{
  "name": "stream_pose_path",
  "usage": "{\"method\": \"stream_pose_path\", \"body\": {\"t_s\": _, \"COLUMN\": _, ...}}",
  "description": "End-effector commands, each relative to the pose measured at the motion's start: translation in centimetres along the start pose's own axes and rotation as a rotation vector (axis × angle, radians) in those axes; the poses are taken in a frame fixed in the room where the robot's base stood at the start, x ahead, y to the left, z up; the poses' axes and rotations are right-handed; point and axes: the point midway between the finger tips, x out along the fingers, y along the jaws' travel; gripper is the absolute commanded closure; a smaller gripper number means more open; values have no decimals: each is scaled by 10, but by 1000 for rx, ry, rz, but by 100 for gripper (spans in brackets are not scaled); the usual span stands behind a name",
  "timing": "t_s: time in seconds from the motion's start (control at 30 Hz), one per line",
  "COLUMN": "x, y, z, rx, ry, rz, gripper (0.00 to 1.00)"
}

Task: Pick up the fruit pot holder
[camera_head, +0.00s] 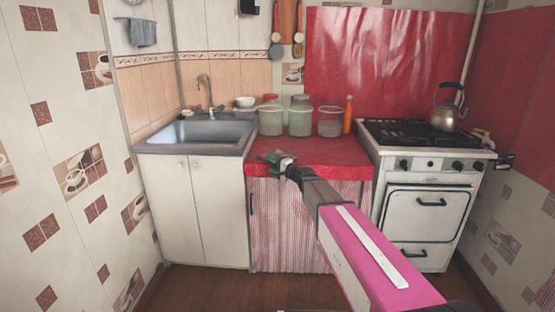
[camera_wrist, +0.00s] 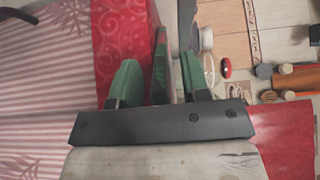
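My gripper (camera_head: 280,160) is at the front left part of the red counter, at the end of my arm. In the wrist view its two green-padded fingers (camera_wrist: 158,82) stand apart. Between them is a thin, dark upright piece with green and red marks, seen nearly edge-on, which looks like the fruit pot holder (camera_wrist: 160,62). A gap shows between it and the left finger; whether it touches the right finger I cannot tell. In the head view the pot holder cannot be made out clearly from the gripper.
The red counter (camera_head: 330,153) has several lidded glass jars (camera_head: 300,120) and an orange bottle (camera_head: 348,115) at its back. A sink (camera_head: 205,130) is on the left. A stove (camera_head: 428,165) with a kettle (camera_head: 446,116) is on the right. A striped curtain (camera_head: 285,225) hangs below the counter.

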Motion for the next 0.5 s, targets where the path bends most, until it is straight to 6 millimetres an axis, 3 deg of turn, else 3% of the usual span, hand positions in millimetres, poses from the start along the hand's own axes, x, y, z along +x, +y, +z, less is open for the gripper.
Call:
{"method": "stream_pose_path", "body": {"t_s": 0.03, "x": 0, "y": 0, "z": 0, "rx": 0, "ry": 0, "rz": 0, "gripper": 75}}
{"method": "stream_pose_path", "body": {"t_s": 0.1, "x": 0, "y": 0, "z": 0, "rx": 0, "ry": 0, "rz": 0, "gripper": 98}}
{"method": "stream_pose_path", "body": {"t_s": 0.13, "x": 0, "y": 0, "z": 0, "rx": 0, "ry": 0, "rz": 0, "gripper": 100}}
{"method": "stream_pose_path", "body": {"t_s": 0.5, "x": 0, "y": -1, "z": 0, "rx": 0, "ry": 0, "rz": 0, "gripper": 100}}
